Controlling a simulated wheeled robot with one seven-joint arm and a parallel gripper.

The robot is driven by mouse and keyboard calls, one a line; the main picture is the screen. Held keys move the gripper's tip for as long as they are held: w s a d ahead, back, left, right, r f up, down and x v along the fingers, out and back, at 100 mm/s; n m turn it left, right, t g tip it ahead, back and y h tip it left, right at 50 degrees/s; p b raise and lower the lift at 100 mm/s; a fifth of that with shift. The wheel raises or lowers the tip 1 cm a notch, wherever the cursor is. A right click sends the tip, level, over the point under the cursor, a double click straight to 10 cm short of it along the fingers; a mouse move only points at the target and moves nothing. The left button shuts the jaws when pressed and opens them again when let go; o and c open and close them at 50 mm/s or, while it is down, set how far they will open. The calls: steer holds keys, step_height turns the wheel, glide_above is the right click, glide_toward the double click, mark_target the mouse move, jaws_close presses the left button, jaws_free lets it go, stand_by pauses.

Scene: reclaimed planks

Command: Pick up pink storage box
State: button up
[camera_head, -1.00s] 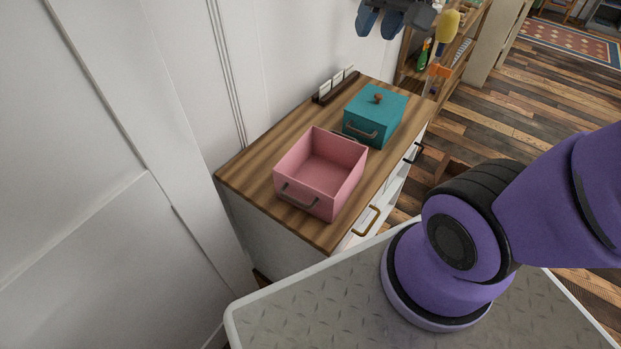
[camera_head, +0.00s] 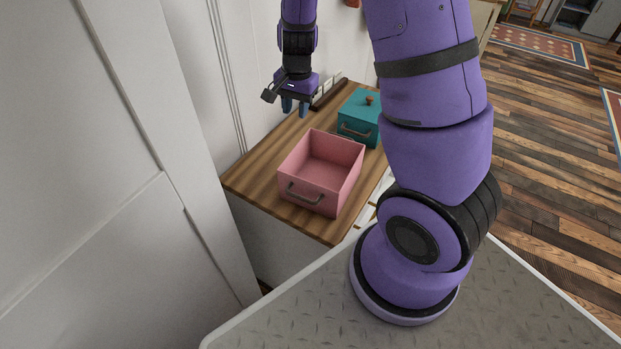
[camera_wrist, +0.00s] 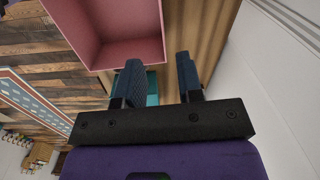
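The pink storage box (camera_head: 318,194) is open-topped and empty, with a grey handle on its front. It stands upright on the wooden top of a cabinet (camera_head: 251,174). My gripper (camera_head: 294,106) is above and behind the box, apart from it, with its fingers pointing down. In the wrist view my gripper (camera_wrist: 160,80) has its two blue fingers spread with nothing between them. The pink box (camera_wrist: 130,52) shows beyond the fingertips there, cut off by the top edge.
A teal lidded box (camera_head: 352,117) with a brown knob stands behind the pink box. A dark rack (camera_head: 328,94) lies along the wall. The wooden top left of the pink box is bare.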

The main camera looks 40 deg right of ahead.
mark_target(295, 148)
steer(key=shift+m, duration=0.4)
steer(key=shift+w+a+f, duration=0.1)
steer(key=shift+w+f, duration=0.05)
steer(key=shift+f, duration=2.25)
steer(key=shift+w+d+f, duration=0.1)
steer(key=shift+w+f, duration=0.05)
steer(key=shift+f, duration=2.3)
steer(key=shift+w+a+f, duration=0.1)
steer(key=shift+w+f, duration=0.05)
steer(key=shift+f, duration=2.25)
jaws_close()
